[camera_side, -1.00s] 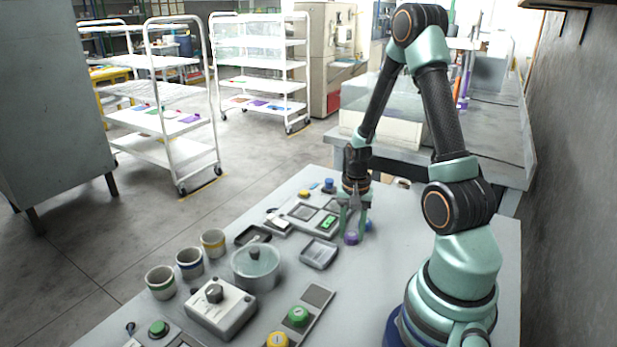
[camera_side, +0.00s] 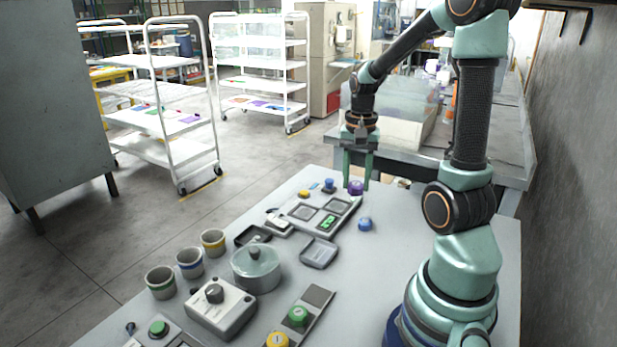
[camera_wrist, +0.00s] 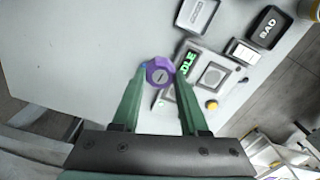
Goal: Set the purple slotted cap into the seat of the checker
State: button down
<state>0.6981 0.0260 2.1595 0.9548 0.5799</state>
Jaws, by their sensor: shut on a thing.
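The purple slotted cap (camera_side: 356,188) is between the two green fingers of my gripper (camera_side: 356,184), at the far end of the table. In the wrist view my gripper (camera_wrist: 160,74) is shut on the cap (camera_wrist: 159,73), and its slotted top faces the camera. In the side view the cap appears held above the table, beyond the checker. The checker (camera_side: 292,220) is a flat grey panel with square pads and a lit green display (camera_side: 327,222). In the wrist view the display reads IDLE (camera_wrist: 187,62); the fingers and cap hide part of the panel.
A shallow tray (camera_side: 319,254), a lidded pot (camera_side: 256,268) and several cups (camera_side: 190,263) stand nearer.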

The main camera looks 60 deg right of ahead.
notch_tip(320, 180, up, 5)
jog(key=shift+w, duration=0.1)
jog(key=w+d+r, duration=0.2)
jog(key=w, duration=0.4)
jog(key=n, duration=0.1)
send_over(305, 212)
notch_tip(305, 212, down, 19)
jog(key=shift+f, duration=0.1)
jog(key=shift+f, duration=0.2)
jog(key=shift+c, duration=2.2)
grip_release()
jog(key=shift+r, duration=0.15)
